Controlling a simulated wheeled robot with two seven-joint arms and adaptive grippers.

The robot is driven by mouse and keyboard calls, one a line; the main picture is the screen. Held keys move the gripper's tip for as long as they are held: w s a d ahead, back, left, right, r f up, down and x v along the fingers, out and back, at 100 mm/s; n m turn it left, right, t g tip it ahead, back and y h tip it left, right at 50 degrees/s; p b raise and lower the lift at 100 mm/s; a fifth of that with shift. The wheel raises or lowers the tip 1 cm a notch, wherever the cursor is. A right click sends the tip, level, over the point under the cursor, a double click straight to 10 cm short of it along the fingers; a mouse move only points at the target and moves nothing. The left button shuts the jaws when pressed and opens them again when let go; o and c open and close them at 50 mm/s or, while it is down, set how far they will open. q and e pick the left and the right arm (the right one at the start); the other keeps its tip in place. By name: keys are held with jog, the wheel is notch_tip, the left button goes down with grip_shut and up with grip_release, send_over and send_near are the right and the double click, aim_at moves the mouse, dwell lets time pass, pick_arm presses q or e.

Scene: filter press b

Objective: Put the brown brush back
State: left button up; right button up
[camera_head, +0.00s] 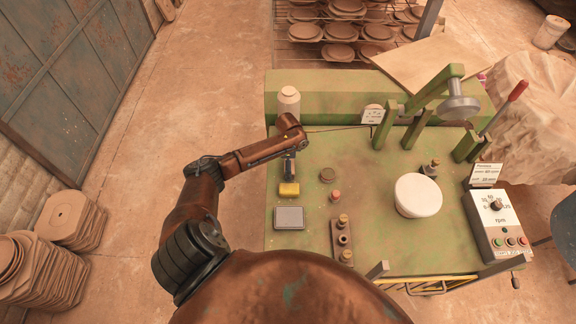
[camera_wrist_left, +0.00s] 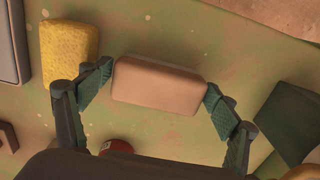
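A plain brown block with rounded edges, which I take for the brown brush (camera_wrist_left: 158,86), lies between the fingers of my left gripper (camera_wrist_left: 160,84) in the left wrist view. One fingertip is against each end of it. No bristles show. I cannot tell whether it rests on the green table or is lifted. In the head view my left gripper (camera_head: 290,168) points down over the table, just behind the yellow sponge (camera_head: 289,189), and hides the brush. The sponge also shows in the left wrist view (camera_wrist_left: 69,54). My right gripper is out of view.
A grey rectangular pad (camera_head: 289,217) lies in front of the sponge. A white bottle (camera_head: 289,101) stands behind my left arm. To the right are a small dark disc (camera_head: 327,175), a holder with knobs (camera_head: 342,240), a white bowl (camera_head: 418,195) and a control box (camera_head: 496,225).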

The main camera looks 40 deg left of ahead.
pick_arm(q)
jog(key=shift+o, duration=0.8)
jog(key=shift+r, duration=0.1)
notch_tip(320, 180, up, 12)
jog(key=shift+s, duration=0.1)
dwell(0.4)
